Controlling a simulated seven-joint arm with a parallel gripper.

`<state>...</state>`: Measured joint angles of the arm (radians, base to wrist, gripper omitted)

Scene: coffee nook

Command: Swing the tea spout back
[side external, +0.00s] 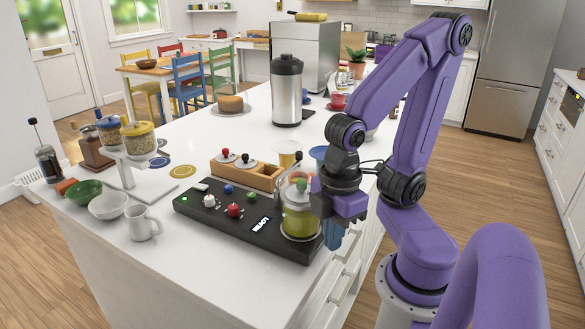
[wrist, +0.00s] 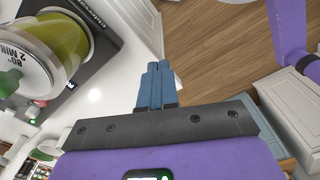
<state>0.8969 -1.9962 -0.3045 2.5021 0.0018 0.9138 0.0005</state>
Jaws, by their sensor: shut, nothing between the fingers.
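A glass tea jar (side external: 299,222) with green liquid sits at the right end of a black control base (side external: 215,222). It has a green knob on top and is partly behind my wrist. In the wrist view the jar (wrist: 68,38) is at the upper left, with an "80° 2 MIN" label.
A wooden box (side external: 245,175) with red and black knobs stands behind the base. A steel urn (side external: 287,92) is farther back. A white mug (side external: 144,224) and bowls (side external: 107,205) are at the left. Drawers (side external: 345,272) lie below the counter edge; open floor is beyond.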

